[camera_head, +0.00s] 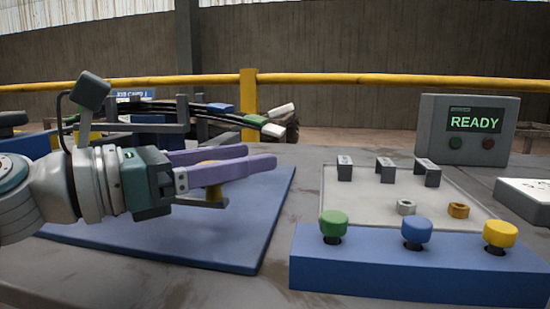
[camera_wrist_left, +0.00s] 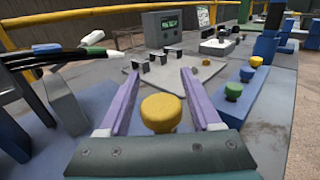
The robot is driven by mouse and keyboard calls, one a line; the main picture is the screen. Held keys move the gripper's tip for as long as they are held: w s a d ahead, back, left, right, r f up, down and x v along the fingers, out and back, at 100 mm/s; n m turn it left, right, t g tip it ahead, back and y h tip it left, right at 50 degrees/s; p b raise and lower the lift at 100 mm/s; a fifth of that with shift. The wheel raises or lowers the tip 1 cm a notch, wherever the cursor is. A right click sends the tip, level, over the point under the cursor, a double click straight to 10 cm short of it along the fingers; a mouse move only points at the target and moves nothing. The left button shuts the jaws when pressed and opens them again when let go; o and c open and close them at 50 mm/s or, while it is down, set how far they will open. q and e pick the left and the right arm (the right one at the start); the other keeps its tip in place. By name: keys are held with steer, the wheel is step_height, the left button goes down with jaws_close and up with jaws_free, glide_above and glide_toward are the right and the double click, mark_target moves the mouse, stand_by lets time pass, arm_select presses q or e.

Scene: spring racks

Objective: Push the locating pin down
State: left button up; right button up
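My left gripper (camera_head: 260,155) comes in from the left over the blue mat (camera_head: 262,238), its two purple fingers pointing right and level. In the left wrist view the gripper (camera_wrist_left: 164,75) is open, with its fingers apart. A round yellow knob (camera_wrist_left: 160,112), which looks like the head of the locating pin, sits between the fingers, with a gap on each side. In the head view the fingers hide most of the knob; a brass-coloured part (camera_head: 214,195) shows below them beside a grey bracket. How far down the pin stands is hidden. My right gripper is not in view.
A blue block (camera_head: 410,275) with green, blue and yellow knobs stands at the front right. Behind it a light plate (camera_head: 375,205) bears grey clips and two nuts. A grey box (camera_head: 467,129) reads READY. Cables (camera_head: 200,112) with coloured plugs lie behind the gripper.

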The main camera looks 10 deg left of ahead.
arm_select(q)
steer(key=shift+o, duration=0.8)
steer(key=shift+f, duration=0.1)
steer(key=p+v, duration=0.1)
steer(key=v, duration=0.9)
